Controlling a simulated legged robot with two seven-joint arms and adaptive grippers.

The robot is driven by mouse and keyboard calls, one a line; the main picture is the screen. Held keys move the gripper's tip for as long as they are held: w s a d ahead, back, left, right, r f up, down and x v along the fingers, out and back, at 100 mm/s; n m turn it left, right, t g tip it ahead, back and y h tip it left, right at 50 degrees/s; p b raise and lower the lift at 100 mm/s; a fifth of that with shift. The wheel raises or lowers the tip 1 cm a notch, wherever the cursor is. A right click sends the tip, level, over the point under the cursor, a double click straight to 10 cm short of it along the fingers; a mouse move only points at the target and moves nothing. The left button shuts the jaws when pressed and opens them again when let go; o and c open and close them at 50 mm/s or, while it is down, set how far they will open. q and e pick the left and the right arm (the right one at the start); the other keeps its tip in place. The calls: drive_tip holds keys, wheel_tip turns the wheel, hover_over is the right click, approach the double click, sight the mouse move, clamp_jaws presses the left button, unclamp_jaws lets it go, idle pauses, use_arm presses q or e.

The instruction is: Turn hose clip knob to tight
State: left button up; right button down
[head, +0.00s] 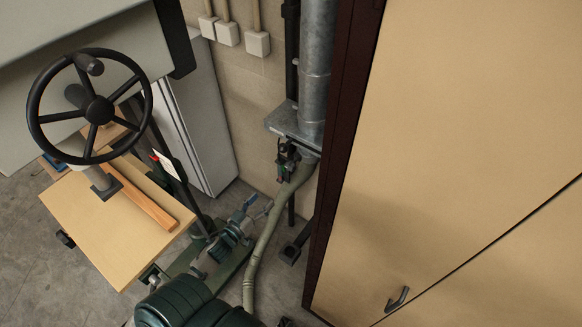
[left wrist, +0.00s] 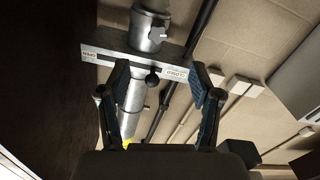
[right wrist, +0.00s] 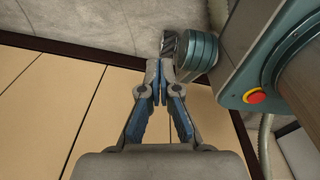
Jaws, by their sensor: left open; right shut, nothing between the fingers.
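A grey-green hose (head: 266,238) runs up to a metal gate plate (head: 283,121) under a vertical galvanised duct (head: 318,50). My left gripper (head: 257,208) is open and empty, low and left of the hose in the head view. In the left wrist view, a metal pipe (left wrist: 133,98) and the labelled gate plate (left wrist: 110,57) with a black knob (left wrist: 152,78) lie beyond its open fingers (left wrist: 163,85). A small wing-like part (left wrist: 157,33) sits on the pipe; I cannot tell if it is the clip knob. My right gripper (right wrist: 163,88) is shut and empty.
A handwheel (head: 98,108) and a wooden table (head: 120,220) stand at the left. A tan cabinet (head: 460,140) fills the right. A teal machine (right wrist: 285,60) with a red button (right wrist: 255,96) and a ringed cylinder (right wrist: 197,51) lie close beyond my right gripper.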

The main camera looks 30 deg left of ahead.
use_arm(q)
drive_tip(key=r, duration=0.1)
drive_tip(key=p, duration=0.1)
approach(289, 170)
drive_tip(key=w, duration=1.1)
drive_tip(key=shift+d+p, duration=0.3)
use_arm(e)
drive_tip(key=shift+a+r, duration=0.45)
drive_tip(key=shift+r, duration=0.4)
use_arm(q)
drive_tip(key=c, duration=1.2)
